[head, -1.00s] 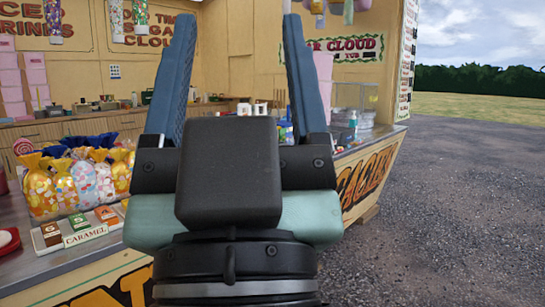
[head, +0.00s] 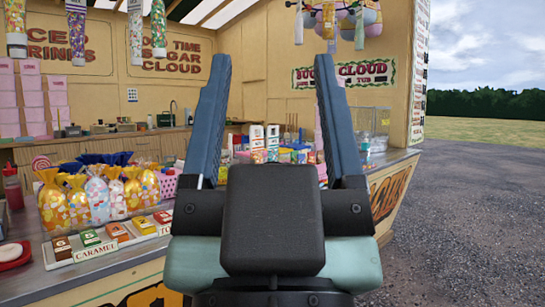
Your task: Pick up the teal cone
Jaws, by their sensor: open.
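My gripper (head: 275,65) is in the middle of the head view, seen from behind. Its two long blue fingers point up and stand wide apart, with nothing held between them. I cannot tell for certain which cone is the teal one. The fingers are apart from all the hanging cones in the picture.
The stall counter (head: 110,275) carries bagged sweets (head: 95,200), a caramel tray (head: 105,248) and a red bottle (head: 12,186) at left. Tubs and boxes (head: 285,153) stand behind my fingers. Rounded bundles (head: 345,22) hang at the top right. Open gravel (head: 470,220) lies at right.

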